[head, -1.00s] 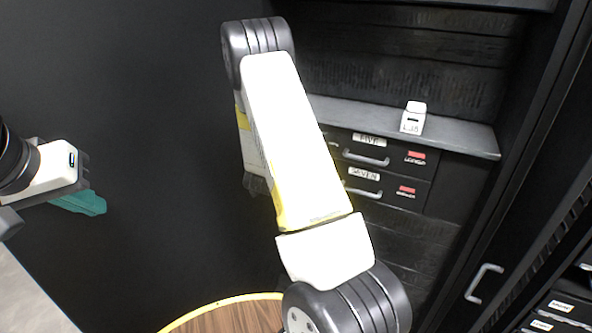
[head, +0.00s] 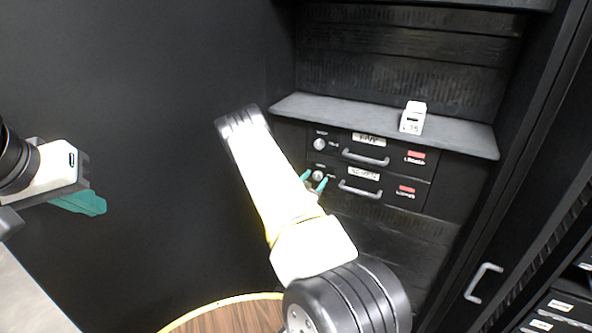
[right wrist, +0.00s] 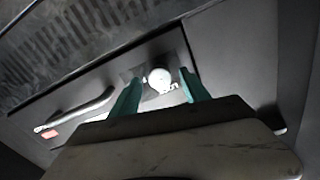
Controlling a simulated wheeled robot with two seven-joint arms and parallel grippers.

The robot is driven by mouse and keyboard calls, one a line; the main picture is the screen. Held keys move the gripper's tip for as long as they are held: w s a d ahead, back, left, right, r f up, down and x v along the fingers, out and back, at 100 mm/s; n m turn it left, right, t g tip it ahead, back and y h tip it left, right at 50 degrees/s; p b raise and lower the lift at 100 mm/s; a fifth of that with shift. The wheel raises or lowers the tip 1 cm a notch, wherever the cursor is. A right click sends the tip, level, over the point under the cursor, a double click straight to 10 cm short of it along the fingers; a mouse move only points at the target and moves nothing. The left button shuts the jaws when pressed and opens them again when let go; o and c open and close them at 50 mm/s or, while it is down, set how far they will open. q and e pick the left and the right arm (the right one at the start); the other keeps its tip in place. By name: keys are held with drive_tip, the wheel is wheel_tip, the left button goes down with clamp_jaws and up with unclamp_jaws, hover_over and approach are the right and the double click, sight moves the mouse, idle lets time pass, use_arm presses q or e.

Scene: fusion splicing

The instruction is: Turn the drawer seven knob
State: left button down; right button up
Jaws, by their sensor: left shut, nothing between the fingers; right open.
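Drawer seven (head: 391,191) is the lower of two black drawers, with a white label, a red tag and a grey handle (head: 360,190). Its small round knob (head: 318,176) is at the drawer's left end. In the right wrist view the pale knob (right wrist: 159,79) lies between my two teal fingertips, with a gap showing on each side. My right gripper (head: 314,181) is open at the knob, and my right forearm hides its body in the head view. My left gripper (head: 80,203) is shut and empty at far left, away from the drawers.
Drawer five (head: 390,152), with its own knob (head: 319,143), sits directly above. A grey shelf (head: 380,121) over it carries a small white box (head: 413,118). A dark cabinet frame with a handle (head: 484,282) stands at right. A round wooden top (head: 232,318) is below.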

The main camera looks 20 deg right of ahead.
drive_tip(key=shift+w+d, duration=0.35)
drive_tip(key=shift+d, duration=0.05)
drive_tip(key=shift+c, duration=0.4)
clamp_jaws()
